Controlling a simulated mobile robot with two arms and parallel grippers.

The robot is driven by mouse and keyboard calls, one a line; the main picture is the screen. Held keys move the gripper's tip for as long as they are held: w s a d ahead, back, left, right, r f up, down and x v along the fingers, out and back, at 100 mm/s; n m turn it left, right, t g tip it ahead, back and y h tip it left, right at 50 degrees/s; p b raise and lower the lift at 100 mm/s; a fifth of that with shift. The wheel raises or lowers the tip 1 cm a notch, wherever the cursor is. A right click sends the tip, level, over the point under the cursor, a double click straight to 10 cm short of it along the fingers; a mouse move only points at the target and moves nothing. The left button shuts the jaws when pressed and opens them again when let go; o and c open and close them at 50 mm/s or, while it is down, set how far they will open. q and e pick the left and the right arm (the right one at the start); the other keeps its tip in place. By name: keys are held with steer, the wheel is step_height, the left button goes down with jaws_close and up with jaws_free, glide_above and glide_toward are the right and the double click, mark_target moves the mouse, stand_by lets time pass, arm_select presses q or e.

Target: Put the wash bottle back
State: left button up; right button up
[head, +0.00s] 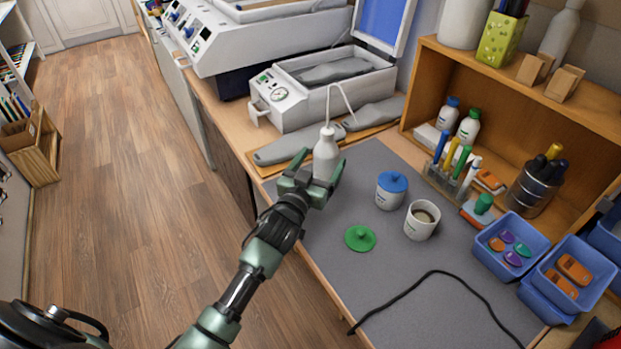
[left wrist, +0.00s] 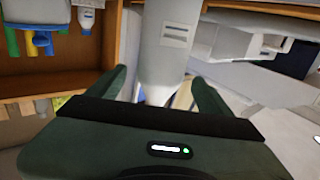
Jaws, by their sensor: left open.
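The wash bottle (head: 326,153) is white with a thin bent spout. In the head view it is upright near the left edge of the grey mat (head: 325,235), in front of the insoles. My left gripper (head: 317,171) is open, with its fingers at the lower part of the bottle. In the left wrist view the bottle (left wrist: 166,45) shows between and beyond the two spread fingers (left wrist: 160,88). The gripper hides the bottle's base, so I cannot tell what it rests on. My right gripper is not in view.
A blue-lidded jar (head: 391,190), an open white cup (head: 421,221) and a green lid (head: 360,238) are right of the gripper. A wooden shelf (head: 425,75) with bottles stands behind. Blue bins (head: 508,265) and a black cable (head: 435,273) lie at right. The mat's front left is clear.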

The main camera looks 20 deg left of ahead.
arm_select(q)
steer(key=s+b, duration=0.1)
steer(key=s, duration=0.7)
steer(key=shift+a, duration=0.2)
steer(key=shift+s, duration=0.15)
